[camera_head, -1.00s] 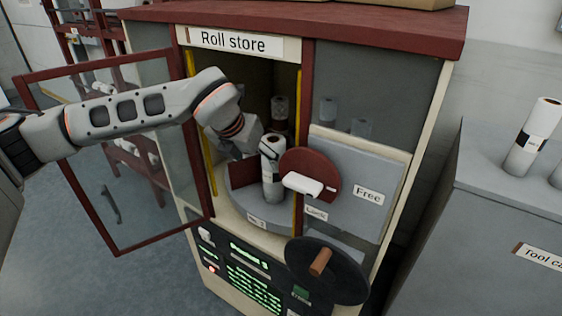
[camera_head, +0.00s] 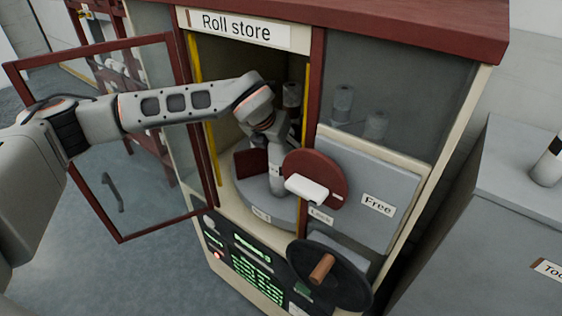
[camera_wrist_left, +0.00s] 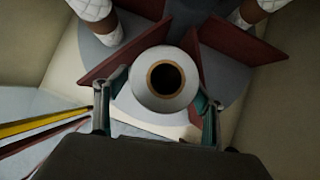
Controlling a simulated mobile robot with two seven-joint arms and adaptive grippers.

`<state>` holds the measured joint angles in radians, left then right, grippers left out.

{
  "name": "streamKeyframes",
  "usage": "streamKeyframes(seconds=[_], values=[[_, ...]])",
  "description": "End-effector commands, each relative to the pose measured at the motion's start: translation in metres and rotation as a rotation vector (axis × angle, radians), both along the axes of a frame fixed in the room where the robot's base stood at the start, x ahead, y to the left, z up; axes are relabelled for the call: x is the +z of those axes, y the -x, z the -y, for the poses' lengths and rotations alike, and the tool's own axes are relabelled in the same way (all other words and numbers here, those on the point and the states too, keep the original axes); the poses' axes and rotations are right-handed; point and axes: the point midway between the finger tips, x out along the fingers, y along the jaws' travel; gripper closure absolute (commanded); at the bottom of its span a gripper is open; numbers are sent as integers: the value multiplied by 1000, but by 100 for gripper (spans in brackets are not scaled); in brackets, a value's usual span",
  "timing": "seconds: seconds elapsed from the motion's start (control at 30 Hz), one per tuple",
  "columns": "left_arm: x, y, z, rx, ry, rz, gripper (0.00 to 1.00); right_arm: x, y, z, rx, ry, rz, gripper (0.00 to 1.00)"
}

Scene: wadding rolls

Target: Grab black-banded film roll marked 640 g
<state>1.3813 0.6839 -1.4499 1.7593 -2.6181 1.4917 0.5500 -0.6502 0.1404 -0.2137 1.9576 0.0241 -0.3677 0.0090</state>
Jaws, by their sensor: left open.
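A white roll (camera_head: 276,183) stands upright on the grey turntable (camera_head: 270,212) inside the open Roll store cabinet. In the head view my left gripper covers its upper part, and I cannot read its mark or see its band. In the left wrist view the roll (camera_wrist_left: 165,104) shows end-on, with a dark round core hole. My left gripper (camera_wrist_left: 160,92) is open, with one finger on each side of the roll. In the head view my left gripper (camera_head: 272,150) reaches down over it. My right gripper is not in view.
Dark red dividers (camera_wrist_left: 228,42) split the turntable, with other rolls (camera_head: 291,94) behind. The glass door (camera_head: 120,150) stands open at the left. A red disc with a white handle (camera_head: 306,188), a "Free" panel (camera_head: 378,204) and a black handwheel (camera_head: 335,285) sit at the front right.

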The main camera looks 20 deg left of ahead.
Motion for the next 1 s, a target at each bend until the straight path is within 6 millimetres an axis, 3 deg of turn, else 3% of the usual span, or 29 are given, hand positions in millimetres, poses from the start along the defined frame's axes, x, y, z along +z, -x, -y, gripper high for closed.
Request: streamKeyframes(seconds=[0.33, 0.6, 1.0], values=[[-8, -4, 1, -1, -1, -1, 34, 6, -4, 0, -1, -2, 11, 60], [-8, -4, 1, -1, -1, 0, 100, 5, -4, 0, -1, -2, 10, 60], [0, -5, 1, -1, 1, 5, 100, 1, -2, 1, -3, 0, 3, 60]])
